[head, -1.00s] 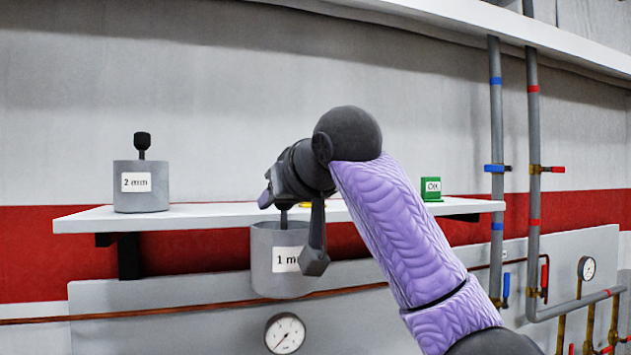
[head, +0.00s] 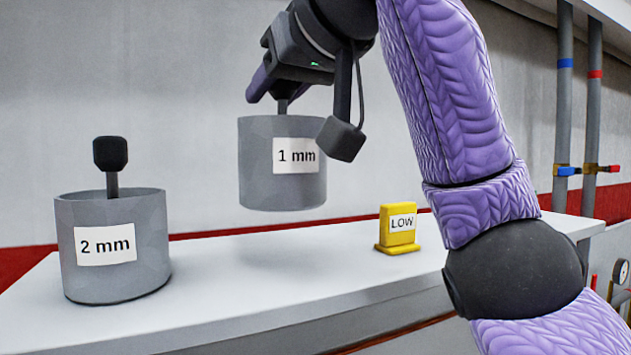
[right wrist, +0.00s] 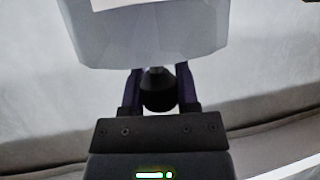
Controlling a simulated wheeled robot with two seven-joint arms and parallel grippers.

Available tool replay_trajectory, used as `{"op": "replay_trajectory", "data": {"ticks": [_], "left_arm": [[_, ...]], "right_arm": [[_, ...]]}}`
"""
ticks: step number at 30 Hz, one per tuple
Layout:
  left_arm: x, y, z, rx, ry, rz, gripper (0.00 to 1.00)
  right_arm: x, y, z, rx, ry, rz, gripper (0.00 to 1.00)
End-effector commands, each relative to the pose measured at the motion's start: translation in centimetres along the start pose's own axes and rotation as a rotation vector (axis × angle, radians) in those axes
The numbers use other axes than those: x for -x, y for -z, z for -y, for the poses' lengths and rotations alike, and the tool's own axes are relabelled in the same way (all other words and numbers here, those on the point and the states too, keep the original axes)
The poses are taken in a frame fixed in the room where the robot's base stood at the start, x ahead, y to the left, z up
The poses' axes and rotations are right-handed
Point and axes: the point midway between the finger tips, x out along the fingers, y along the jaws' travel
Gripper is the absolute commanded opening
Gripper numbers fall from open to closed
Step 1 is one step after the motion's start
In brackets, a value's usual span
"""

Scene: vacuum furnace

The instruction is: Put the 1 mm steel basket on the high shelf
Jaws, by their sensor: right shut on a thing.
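The 1 mm steel basket (head: 255,165), a grey cup with a white label, hangs upright in the air above the white shelf (head: 330,285) in the head view. My right gripper (head: 281,92) is shut on the basket's stem handle from above. In the right wrist view, the gripper's fingers (right wrist: 158,92) close around the dark handle knob, with the basket (right wrist: 150,42) beyond them. Part of a pale overhead ledge (head: 615,25) shows at the top right of the head view; I cannot tell whether it is the high shelf. My left gripper is not in view.
The 2 mm basket (head: 115,270) stands upright on the white shelf at the left. A yellow LOW sign (head: 398,230) stands on it to the right. The shelf between them is bare. Vertical pipes with valves (head: 575,170) run up the wall at the right.

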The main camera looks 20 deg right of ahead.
Motion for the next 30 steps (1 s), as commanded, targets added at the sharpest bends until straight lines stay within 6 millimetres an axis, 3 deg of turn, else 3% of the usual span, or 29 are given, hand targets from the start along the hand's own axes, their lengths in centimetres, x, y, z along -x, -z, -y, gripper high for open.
{"op": "replay_trajectory", "data": {"ticks": [5,10,14,21,22,27,30], "left_arm": [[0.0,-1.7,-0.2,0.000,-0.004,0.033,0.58],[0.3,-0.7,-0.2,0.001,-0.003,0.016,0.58],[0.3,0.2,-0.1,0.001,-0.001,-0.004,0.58],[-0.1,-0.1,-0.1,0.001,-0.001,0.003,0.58],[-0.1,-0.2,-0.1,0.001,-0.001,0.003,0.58],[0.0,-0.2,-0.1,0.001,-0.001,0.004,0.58],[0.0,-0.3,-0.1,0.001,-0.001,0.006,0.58]], "right_arm": [[-1.6,-2.7,-0.2,0.000,0.000,0.004,0.00],[-2.6,-5.4,-0.1,-0.001,0.000,0.004,0.00],[-2.8,-5.8,-0.1,-0.001,0.000,0.002,0.00],[-2.9,-6.1,-0.1,-0.002,0.001,0.002,0.00],[-2.9,-6.2,-0.1,-0.002,0.001,0.003,0.42],[-2.9,-6.0,-0.1,-0.002,0.000,0.003,0.75],[-2.9,-6.0,-0.1,-0.002,0.001,0.003,0.75]]}}
